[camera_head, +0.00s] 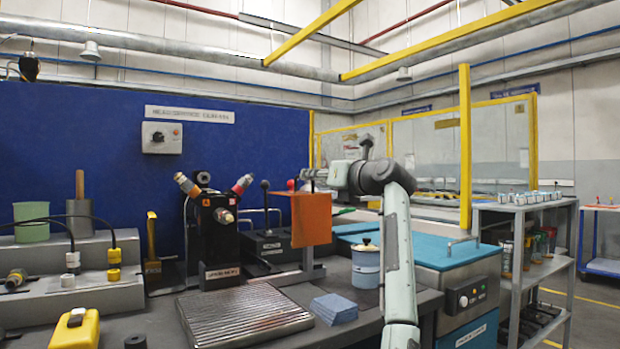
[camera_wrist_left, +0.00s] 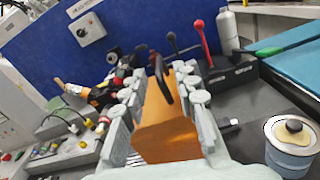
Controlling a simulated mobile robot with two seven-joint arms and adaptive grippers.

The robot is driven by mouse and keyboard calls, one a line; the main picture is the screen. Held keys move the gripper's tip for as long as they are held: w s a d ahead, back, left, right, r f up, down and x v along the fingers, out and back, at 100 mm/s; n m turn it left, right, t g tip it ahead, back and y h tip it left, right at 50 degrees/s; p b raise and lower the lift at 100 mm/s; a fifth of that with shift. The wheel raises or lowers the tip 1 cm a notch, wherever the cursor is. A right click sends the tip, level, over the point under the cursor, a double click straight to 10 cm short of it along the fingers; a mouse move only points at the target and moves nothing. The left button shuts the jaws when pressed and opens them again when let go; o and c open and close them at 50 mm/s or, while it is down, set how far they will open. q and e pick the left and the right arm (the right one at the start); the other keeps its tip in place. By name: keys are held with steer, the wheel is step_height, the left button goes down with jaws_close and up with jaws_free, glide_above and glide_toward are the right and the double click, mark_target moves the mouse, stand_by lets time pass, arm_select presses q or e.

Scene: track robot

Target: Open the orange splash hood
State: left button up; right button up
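The orange splash hood (camera_head: 311,219) hangs upright as a flat panel beside the black measuring fixture (camera_head: 218,236) on the bench. In the left wrist view the hood (camera_wrist_left: 165,130) lies below and between my fingers, with a dark upright handle (camera_wrist_left: 162,82) at its top edge. My left gripper (camera_head: 308,179) is at the hood's top edge in the head view, its arm rising on the right of the hood. In the left wrist view my left gripper (camera_wrist_left: 162,76) is open, with its fingers on either side of the handle and gaps visible. My right gripper is not in view.
A teal-topped cabinet (camera_head: 430,252) is to the right.

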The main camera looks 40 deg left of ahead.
arm_select(q)
steer(key=v, duration=0.8)
steer(key=shift+d, duration=0.3)
steer(key=shift+s, duration=0.1)
